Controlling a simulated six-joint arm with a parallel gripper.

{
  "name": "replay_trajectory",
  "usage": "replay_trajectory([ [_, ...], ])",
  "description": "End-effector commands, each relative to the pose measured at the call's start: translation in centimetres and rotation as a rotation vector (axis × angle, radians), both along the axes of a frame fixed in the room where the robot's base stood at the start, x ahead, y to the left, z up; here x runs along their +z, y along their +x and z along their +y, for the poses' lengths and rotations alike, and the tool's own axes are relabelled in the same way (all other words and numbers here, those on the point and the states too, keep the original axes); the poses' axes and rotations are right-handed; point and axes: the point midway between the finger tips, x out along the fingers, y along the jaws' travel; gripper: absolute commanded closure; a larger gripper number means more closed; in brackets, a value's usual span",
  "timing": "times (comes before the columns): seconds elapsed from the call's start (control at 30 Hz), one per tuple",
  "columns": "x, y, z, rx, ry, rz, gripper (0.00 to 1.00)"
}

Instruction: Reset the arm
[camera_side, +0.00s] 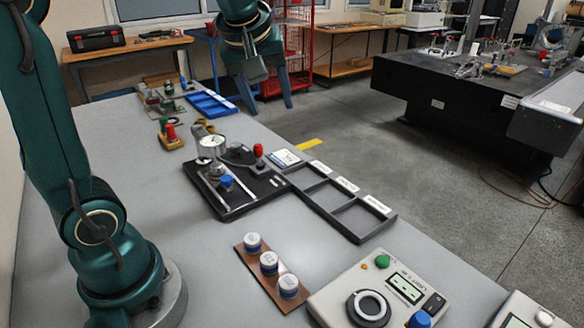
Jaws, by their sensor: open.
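My gripper (268,105) hangs at the top middle of the view, above the far end of the grey table. Its two blue-grey fingers are spread apart and nothing shows between them. It points down and looks clear of the things on the table. My teal arm rises from its round base at the lower left, leaves the top of the picture and comes back in at the top middle, so its upper part is hidden.
On the grey table (120,150) are a black tray (235,205) with a gauge, a grey sectioned tray (345,205), a brown strip (262,280) with three white-topped cylinders, a control box (340,285) and a blue tray (210,104). Bare table lies left of the trays.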

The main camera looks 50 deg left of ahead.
Motion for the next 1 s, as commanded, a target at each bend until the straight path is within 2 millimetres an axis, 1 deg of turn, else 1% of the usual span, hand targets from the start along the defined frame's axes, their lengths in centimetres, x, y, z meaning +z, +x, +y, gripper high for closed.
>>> replay_trajectory([
  [0.03,0.3,-1.4,-1.3,-0.069,0.006,-0.009,0.4],
  [0.1,0.3,-3.1,-2.8,-0.17,0.017,-0.012,0.4],
  [0.23,-0.6,-6.6,-5.4,-0.369,0.043,-0.015,0.4],
  [0.37,-2.6,-10.0,-7.6,-0.585,0.081,-0.009,0.4],
  [0.4,-3.4,-10.9,-8.1,-0.649,0.094,-0.002,0.4],
  [0.5,-5.5,-12.6,-9.1,-0.79,0.122,0.024,0.4],
  [0.6,-7.2,-13.5,-9.5,-0.898,0.141,0.07,0.4],
  [0.73,-7.1,-13.3,-9.6,-0.966,0.177,0.072,0.4],
  [1.0,-7.0,-13.3,-9.6,-0.975,0.183,0.074,0.4],
])
